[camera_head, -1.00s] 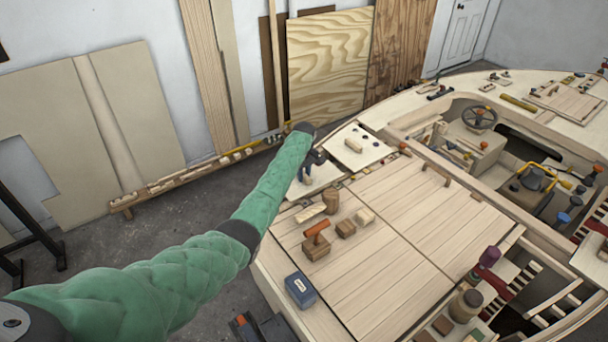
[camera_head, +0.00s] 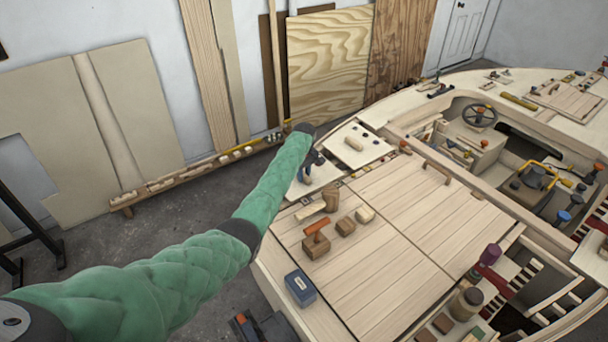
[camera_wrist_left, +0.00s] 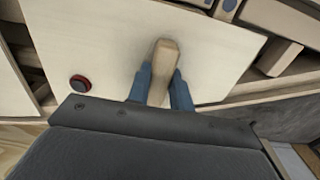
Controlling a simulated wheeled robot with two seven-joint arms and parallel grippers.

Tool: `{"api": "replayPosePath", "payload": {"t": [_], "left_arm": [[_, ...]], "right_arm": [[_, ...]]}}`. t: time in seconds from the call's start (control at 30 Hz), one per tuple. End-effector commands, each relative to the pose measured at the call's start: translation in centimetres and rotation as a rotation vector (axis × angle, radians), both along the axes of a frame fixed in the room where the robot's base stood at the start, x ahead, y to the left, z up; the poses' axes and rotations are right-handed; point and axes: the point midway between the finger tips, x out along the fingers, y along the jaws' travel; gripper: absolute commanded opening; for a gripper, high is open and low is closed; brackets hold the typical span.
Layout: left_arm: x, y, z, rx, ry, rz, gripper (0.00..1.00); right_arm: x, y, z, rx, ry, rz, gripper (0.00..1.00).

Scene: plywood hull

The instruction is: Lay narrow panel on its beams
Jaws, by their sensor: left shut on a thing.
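My left gripper (camera_head: 304,177) has blue fingers and is at the hull's left edge, beyond the wooden mallet. In the left wrist view the gripper (camera_wrist_left: 160,92) is shut on a wooden block handle (camera_wrist_left: 164,60). The handle stands on a pale flat panel (camera_wrist_left: 105,45), which also shows partly behind my arm in the head view (camera_head: 326,177). A red and black knob (camera_wrist_left: 80,84) is on or beside the panel. Wooden beams (camera_wrist_left: 270,92) show past the panel's edge. I cannot tell whether the panel touches them. My right gripper is not in view.
Another pale panel with a handle (camera_head: 353,143) lies just beyond. A mallet (camera_head: 330,199), wooden blocks (camera_head: 345,226) and a blue box (camera_head: 300,288) sit on the planked deck (camera_head: 380,265). The open cockpit (camera_head: 480,150) is to the right. Bare floor (camera_head: 120,255) lies left of the hull.

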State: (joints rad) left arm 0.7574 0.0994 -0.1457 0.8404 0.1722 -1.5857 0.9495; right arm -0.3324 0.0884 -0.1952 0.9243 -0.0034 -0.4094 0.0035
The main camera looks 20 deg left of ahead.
Motion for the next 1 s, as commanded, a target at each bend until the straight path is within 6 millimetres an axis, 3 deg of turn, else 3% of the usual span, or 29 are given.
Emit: {"api": "replayPosePath", "payload": {"t": [0.37, 0.4, 0.5, 1.0], "left_arm": [[0.01, -0.01, -0.61, 0.0, 0.0, 0.0, 0.0], [0.01, 0.0, -0.56, 0.0, 0.0, 0.0, 0.28], [0.01, -0.01, -0.58, 0.0, 0.0, 0.0, 0.47], [-0.02, 0.0, -0.63, 0.001, 0.001, 0.0, 0.47]], "right_arm": [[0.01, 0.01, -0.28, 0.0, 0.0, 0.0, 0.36], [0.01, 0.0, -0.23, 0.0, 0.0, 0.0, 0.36], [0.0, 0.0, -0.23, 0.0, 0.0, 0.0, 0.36], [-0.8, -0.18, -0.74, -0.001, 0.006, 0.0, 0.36]]}}
